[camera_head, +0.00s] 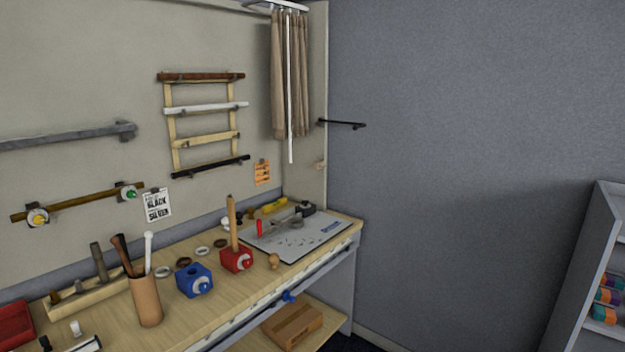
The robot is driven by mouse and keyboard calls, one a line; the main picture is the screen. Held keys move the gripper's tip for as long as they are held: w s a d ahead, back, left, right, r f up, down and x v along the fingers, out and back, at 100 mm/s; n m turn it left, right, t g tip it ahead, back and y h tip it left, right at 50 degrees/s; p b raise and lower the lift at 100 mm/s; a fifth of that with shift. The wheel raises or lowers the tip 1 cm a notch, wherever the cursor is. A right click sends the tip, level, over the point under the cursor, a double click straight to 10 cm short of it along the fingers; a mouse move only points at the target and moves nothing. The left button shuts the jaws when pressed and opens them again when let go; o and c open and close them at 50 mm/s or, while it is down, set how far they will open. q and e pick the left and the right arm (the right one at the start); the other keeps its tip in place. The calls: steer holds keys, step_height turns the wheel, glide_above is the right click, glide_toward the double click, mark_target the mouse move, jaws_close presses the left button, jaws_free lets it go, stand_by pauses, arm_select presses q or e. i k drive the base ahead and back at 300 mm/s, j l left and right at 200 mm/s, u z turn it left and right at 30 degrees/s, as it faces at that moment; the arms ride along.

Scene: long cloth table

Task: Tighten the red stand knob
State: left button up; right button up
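A red stand (229,258) is a block on the wooden workbench, with an upright wooden rod (232,222) standing in its top. A small pale round knob (246,264) shows on the block's front right face; whether it is tight or loose cannot be told. A similar blue stand (187,277) sits to its left, with its own pale knob (205,287) and an empty hole in its top. Neither of my grippers is in view.
A cup (148,304) holding sticks stands left of the blue stand. Several rings lie behind the stands. Below is a shelf with a box (293,325).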

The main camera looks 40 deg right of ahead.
mark_target(247, 263)
steer(key=i+l+z, duration=0.15)
steer(key=i+z, duration=0.85)
steer(key=i, duration=0.2)
steer(key=i+j, duration=0.1)
steer(key=i, duration=0.3)
